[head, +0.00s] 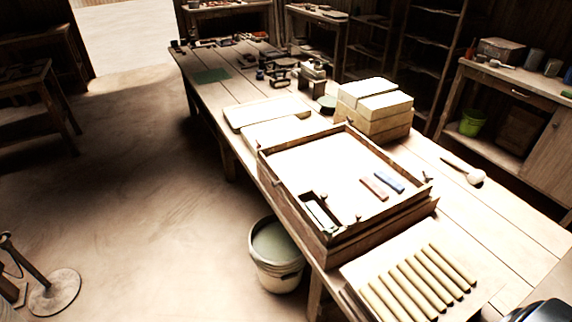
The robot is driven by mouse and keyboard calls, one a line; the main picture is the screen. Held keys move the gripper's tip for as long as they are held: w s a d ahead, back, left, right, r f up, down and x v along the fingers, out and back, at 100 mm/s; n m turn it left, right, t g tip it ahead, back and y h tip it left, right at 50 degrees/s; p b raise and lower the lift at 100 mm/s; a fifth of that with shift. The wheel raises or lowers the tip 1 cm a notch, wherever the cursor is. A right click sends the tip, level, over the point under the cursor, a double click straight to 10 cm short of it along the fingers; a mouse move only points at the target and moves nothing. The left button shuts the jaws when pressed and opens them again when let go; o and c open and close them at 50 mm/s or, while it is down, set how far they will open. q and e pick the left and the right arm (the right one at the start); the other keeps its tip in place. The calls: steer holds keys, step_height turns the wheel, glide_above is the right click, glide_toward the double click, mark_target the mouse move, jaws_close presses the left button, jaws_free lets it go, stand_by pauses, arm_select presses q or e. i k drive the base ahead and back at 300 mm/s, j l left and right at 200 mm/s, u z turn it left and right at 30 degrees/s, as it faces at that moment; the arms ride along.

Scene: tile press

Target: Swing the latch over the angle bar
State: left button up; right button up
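A shallow wooden frame (294,214) with a pale, bright inside sits on the long workbench. At its near left corner lies a small dark angled piece (320,216), which looks like the angle bar. Small brown fittings show beside it and on the frame's right side (428,177); I cannot tell which of them is the latch or how it is turned. A reddish-brown bar (374,189) and a blue bar (389,181) lie inside the frame. Neither of my grippers is in view.
A board with several yellowish rods (418,281) lies at the near end of the bench. Stacked pale blocks (374,107) and flat boards stand behind the frame. A bucket (277,256) is on the floor at left. A white-headed tool (464,171) lies right.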

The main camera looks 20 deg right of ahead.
mark_target(359, 216)
steer(key=z, duration=1.3)
